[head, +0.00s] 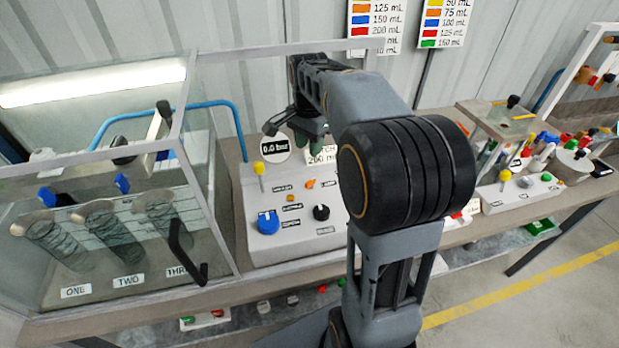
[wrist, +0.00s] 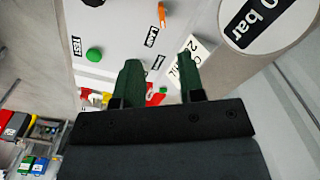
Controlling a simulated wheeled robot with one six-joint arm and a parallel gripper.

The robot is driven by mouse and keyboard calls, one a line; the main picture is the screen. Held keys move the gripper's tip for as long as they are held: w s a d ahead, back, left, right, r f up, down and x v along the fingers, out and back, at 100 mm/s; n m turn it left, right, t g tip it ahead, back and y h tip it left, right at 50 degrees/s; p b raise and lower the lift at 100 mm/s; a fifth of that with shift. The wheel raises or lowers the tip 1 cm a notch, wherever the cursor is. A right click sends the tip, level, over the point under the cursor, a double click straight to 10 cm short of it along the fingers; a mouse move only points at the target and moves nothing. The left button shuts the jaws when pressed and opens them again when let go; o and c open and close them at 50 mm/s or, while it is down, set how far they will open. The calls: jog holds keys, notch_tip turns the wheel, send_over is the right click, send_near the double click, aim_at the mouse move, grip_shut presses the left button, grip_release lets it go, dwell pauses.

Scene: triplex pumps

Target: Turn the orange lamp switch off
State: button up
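The orange lamp switch (head: 310,184) is a small toggle on the white sloped control panel (head: 255,205), next to a small dark label. In the wrist view the orange switch (wrist: 162,14) is at the top edge, by a label reading LAMP (wrist: 151,37). My gripper (head: 300,138) is above and behind the panel's upper edge. In the wrist view its two green fingers (wrist: 160,75) are spread apart with nothing between them, and the switch is beyond them, not touched. A bright lit tube (head: 95,84) shines in the glass enclosure at left.
The panel also carries a yellow-tipped lever (head: 259,170), a blue knob (head: 268,222), a black knob (head: 321,212) and a smaller orange part (head: 290,198). A round 0.0 bar gauge (head: 276,148) stands behind it. The glass enclosure (head: 208,190) borders the panel at left.

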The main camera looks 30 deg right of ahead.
aim_at(310, 181)
jog(key=f, duration=1.3)
jog(key=shift+w+d+f, duration=0.2)
jog(key=shift+d+f, duration=0.05)
jog(key=shift+f, duration=0.05)
grip_shut()
